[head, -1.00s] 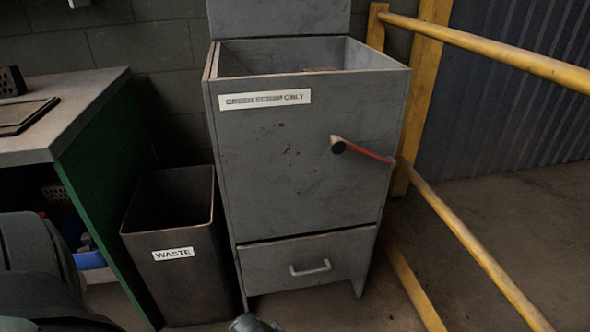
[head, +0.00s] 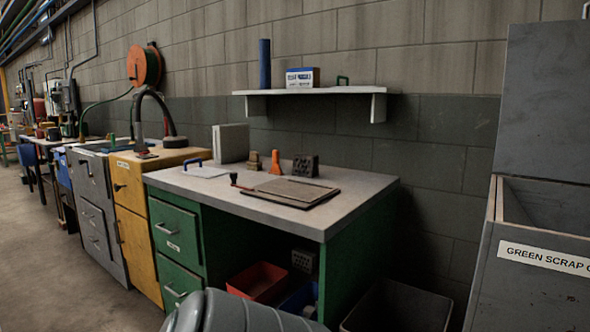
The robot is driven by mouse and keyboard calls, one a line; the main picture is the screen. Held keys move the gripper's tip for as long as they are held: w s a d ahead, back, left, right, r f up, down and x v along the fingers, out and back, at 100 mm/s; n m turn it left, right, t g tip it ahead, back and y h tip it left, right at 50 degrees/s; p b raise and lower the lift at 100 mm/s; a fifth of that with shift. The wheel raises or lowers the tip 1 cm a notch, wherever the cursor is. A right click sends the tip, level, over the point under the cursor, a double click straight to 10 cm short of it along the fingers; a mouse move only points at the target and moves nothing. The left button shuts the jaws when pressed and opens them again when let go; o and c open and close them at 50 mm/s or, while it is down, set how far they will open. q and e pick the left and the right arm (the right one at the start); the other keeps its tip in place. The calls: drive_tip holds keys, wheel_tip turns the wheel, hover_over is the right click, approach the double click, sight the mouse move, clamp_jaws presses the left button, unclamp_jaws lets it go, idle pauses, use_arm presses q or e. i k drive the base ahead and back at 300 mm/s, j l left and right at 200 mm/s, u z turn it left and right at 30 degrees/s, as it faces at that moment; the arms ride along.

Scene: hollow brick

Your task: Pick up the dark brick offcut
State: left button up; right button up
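A small dark block with holes (head: 305,165), which looks like the dark brick offcut, stands near the back of the green bench's grey top (head: 360,190). A second, paler grey block with holes (head: 303,261) sits in shadow under the bench, so its exact kind is hard to tell. Neither of my grippers is in view. A rounded grey part of my own body fills the bottom middle and hides some of the space under the bench.
A flat board (head: 290,194) lies on the bench in front of the dark block. An orange tool (head: 276,162) and a brownish item (head: 253,161) stand to its left. A red bin (head: 258,281) is underneath. A wall shelf (head: 310,93) hangs above. The green scrap cabinet (head: 530,285) is at right.

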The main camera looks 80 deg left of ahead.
sight(304, 165)
drive_tip(key=u, duration=0.5)
drive_tip(key=j+u, duration=0.1)
drive_tip(key=u, duration=0.85)
drive_tip(key=j+u, duration=0.1)
drive_tip(key=u, duration=0.9)
drive_tip(key=z, duration=0.4)
drive_tip(key=j+z, duration=0.7)
drive_tip(key=k+j+z, duration=0.1)
drive_tip(key=j+z, duration=0.15)
drive_tip(key=z, duration=0.15)
drive_tip(key=k+j+z, duration=0.15)
drive_tip(key=j, duration=0.2)
drive_tip(key=k+j+z, duration=0.1)
drive_tip(key=j, duration=0.25)
drive_tip(key=k+j+z, duration=0.15)
drive_tip(key=j, duration=0.2)
drive_tip(key=k, duration=0.05)
